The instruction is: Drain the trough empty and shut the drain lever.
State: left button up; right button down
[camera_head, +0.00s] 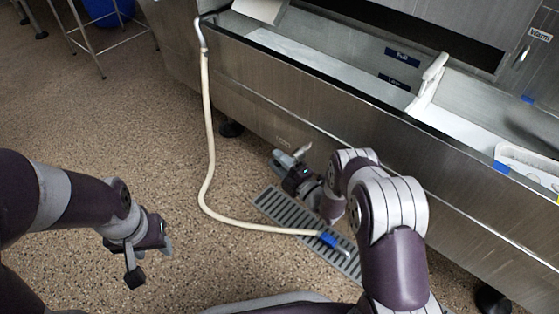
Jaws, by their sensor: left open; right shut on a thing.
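The long steel trough (262,88) runs across the top right. Its inside shows dark blue level labels, an upper one reading "Full" (402,54) and a lower one. I cannot tell whether water is in it. My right gripper (288,160) is low at the trough's front face, shut on a small pale grey handle (301,151), which seems to be the drain lever. The fingers and wrist partly hide it, so its angle is unclear. My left gripper (150,262) is open and empty over the floor at the left, well away from the trough.
A cream hose (208,130) hangs from the trough's left end and crosses the floor to a grated floor drain (285,212), its blue end (328,239) on the grate. A white perforated basket (530,160) is at the right.

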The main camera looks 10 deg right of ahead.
jog(key=shift+s+a+f, duration=0.35)
jog(key=shift+s+f, duration=0.1)
jog(key=shift+f, duration=0.15)
jog(key=c, duration=0.8)
grip_release()
jog(key=shift+c, duration=0.2)
jog(key=shift+w+r, duration=0.15)
jog(key=shift+d+r, duration=0.15)
jog(key=p+v, duration=0.5)
jog(key=v, duration=0.7)
jog(key=shift+s+p, duration=0.25)
jog(key=shift+p, duration=0.05)
jog(key=shift+d, duration=0.15)
